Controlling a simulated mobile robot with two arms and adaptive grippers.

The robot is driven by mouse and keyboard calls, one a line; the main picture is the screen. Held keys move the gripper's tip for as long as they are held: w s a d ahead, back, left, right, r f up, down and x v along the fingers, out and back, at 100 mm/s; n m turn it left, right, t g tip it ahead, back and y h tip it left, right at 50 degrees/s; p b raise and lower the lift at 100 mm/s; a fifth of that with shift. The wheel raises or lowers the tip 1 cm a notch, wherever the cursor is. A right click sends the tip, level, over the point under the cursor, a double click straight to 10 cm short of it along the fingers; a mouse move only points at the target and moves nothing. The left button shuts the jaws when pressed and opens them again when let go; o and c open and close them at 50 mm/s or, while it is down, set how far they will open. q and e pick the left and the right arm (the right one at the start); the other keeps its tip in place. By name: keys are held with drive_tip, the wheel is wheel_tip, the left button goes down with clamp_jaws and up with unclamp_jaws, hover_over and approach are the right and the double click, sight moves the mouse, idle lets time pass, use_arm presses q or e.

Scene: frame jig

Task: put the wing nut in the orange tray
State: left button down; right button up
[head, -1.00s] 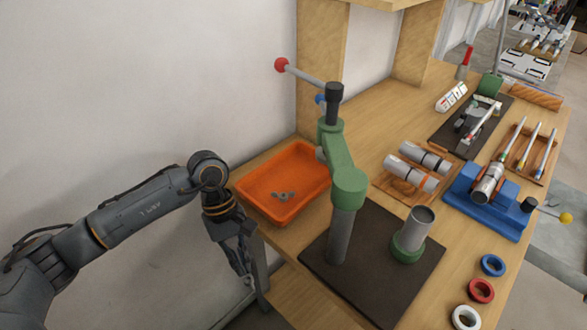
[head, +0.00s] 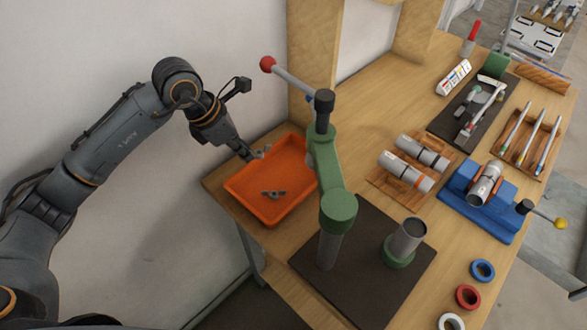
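My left gripper (head: 248,156) is over the far left part of the orange tray (head: 238,190), pointing down to the right. Its fingers look shut on a small grey wing nut (head: 263,152), which shows at the fingertips above the tray's back rim. Another grey piece with wings, like a wing nut (head: 273,194), lies on the tray floor, apart from the gripper. The fingers are small here, and part of the held piece is hidden by them. My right gripper is not in view.
A green press with a grey post (head: 330,175) and a red-knobbed lever (head: 268,64) stands right beside the tray. A dark base plate (head: 365,262), a wooden block with grey cylinders (head: 400,178) and a blue vise (head: 470,213) are further right. The wall is behind.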

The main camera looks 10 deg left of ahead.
sight(302, 169)
use_arm(q)
wheel_tip(302, 169, down, 11)
drive_tip(key=b, duration=0.5)
drive_tip(key=shift+r, duration=0.2)
drive_tip(key=shift+w+d+r+p, duration=0.65)
drive_tip(key=shift+d, duration=0.25)
drive_tip(key=w+d, duration=0.2)
drive_tip(key=d, duration=0.1)
drive_tip(key=w+d, duration=0.2)
drive_tip(key=shift+d+f, duration=0.15)
drive_tip(key=shift+d, duration=0.05)
drive_tip(key=shift+w+d, duration=0.35)
drive_tip(key=shift+d, duration=0.1)
drive_tip(key=w+d, duration=0.1)
drive_tip(key=d, duration=0.1)
drive_tip(key=shift+w+d+f+b, duration=0.3)
drive_tip(key=shift+w+f+b, duration=0.05)
drive_tip(key=shift+w, duration=0.05)
drive_tip(key=shift+f, duration=0.35)
drive_tip(key=shift+r, duration=0.1)
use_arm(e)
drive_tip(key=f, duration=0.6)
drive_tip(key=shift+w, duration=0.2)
use_arm(q)
drive_tip(key=shift+a, duration=0.1)
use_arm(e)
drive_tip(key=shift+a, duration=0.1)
